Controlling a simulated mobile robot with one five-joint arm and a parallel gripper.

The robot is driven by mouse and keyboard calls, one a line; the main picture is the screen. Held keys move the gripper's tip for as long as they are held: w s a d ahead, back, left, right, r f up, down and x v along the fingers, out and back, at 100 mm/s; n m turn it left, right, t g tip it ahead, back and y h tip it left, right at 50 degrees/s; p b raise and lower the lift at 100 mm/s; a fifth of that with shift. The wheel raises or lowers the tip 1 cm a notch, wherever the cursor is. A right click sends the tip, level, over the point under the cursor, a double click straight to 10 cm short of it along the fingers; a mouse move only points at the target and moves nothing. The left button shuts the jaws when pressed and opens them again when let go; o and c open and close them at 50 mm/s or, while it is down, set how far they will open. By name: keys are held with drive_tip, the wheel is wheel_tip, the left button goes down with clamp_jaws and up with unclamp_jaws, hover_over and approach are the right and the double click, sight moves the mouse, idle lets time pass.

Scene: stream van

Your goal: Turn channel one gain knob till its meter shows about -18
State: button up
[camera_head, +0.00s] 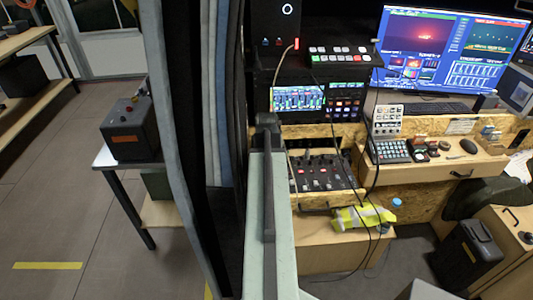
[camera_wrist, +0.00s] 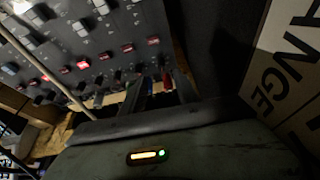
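The mixer (camera_head: 322,176) is a dark panel with rows of knobs and several faders, on the wooden desk right of my arm. The wrist view shows a dark panel (camera_wrist: 105,35) with red, white and grey controls, tilted across the upper left. I cannot tell which control is the channel one gain knob. The screen with meters (camera_head: 298,98) stands behind the mixer; its numbers are too small to read. My gripper (camera_wrist: 161,88) has two dark fingers with a gap between them, near the panel's lower edge. Small red and blue pieces show by the fingertips. In the head view my arm hides it.
A dark curtain (camera_head: 185,120) hangs close left of my arm. Black cables (camera_head: 370,130) hang before the mixer. A yellow vest (camera_head: 362,217) lies on a lower wooden surface. A keypad (camera_head: 390,151) and a large monitor (camera_head: 450,50) are at right. A lettered box (camera_wrist: 285,70) is close in the wrist view.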

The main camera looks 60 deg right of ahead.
drive_tip(key=shift+s+a+r, duration=0.2)
drive_tip(key=shift+a+r, duration=0.05)
drive_tip(key=shift+r, duration=0.4)
drive_tip(key=s+d+n+t+y, duration=0.15)
drive_tip(key=d+n+y, duration=0.35)
drive_tip(key=n, duration=1.1)
drive_tip(key=shift+t+y, duration=0.25)
drive_tip(key=shift+y, duration=0.05)
drive_tip(key=b+x, duration=0.4)
drive_tip(key=x, duration=0.1)
drive_tip(key=b+x, duration=0.3)
drive_tip(key=shift+a, duration=0.4)
drive_tip(key=shift+r, duration=0.1)
drive_tip(key=shift+c, duration=0.4)
